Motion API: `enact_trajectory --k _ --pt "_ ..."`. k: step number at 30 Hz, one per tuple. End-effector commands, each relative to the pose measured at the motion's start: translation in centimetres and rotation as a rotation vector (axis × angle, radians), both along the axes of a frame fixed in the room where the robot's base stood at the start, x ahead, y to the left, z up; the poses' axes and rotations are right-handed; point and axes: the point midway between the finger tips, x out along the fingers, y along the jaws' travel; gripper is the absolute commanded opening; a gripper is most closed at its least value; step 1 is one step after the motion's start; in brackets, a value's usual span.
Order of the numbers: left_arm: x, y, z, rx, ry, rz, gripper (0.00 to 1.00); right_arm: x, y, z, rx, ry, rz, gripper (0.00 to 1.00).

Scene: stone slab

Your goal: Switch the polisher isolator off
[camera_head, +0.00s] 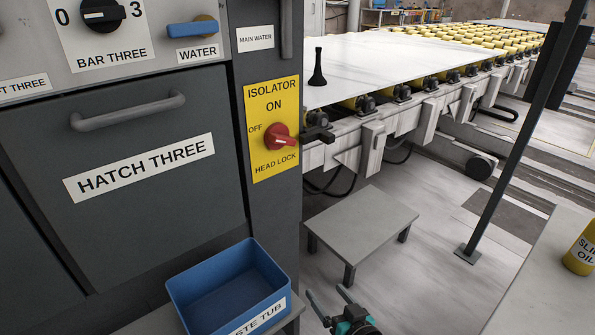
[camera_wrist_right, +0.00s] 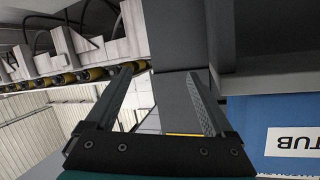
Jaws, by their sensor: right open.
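The isolator is a red rotary knob (camera_head: 277,137) on a yellow plate (camera_head: 273,171) on the dark cabinet's narrow right panel. The plate reads ISOLATOR, ON at the top, OFF at the left and HEAD LOCK below. A dark piece (camera_head: 318,134) juts out just right of the knob; I cannot tell whether it joins it. The knob's exact setting is hard to read. My right gripper (camera_head: 326,292) is open and empty, low at the bottom of the head view, well below the knob. In the wrist view its fingers (camera_wrist_right: 161,72) are apart. My left gripper is out of view.
A blue tub (camera_head: 181,305) stands left of my right gripper; it also shows in the wrist view (camera_wrist_right: 265,105). A grey low table (camera_head: 362,226) stands behind the gripper. A roller line with a white slab (camera_head: 400,62) runs behind the isolator. A dark post (camera_head: 510,150) stands right.

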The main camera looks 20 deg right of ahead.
Motion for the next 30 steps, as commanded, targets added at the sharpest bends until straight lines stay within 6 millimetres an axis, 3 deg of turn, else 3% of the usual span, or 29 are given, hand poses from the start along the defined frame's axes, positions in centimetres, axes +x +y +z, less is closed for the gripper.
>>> enact_trajectory --k 8,15,18,22,30 --pt "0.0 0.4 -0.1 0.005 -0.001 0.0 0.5 2.6 0.7 8.6 0.099 -0.211 0.007 0.88" --pt "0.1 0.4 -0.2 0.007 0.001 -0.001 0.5 3.3 1.7 20.0 0.234 -0.474 0.045 0.88" --pt "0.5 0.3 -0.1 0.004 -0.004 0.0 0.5 2.9 2.0 23.7 0.282 -0.556 0.066 0.88" --pt "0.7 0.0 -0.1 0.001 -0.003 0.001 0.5 2.5 2.2 25.9 0.312 -0.608 0.079 0.88" --pt "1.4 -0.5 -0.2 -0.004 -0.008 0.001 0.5 4.5 2.6 27.0 0.317 -0.618 0.08 0.88"
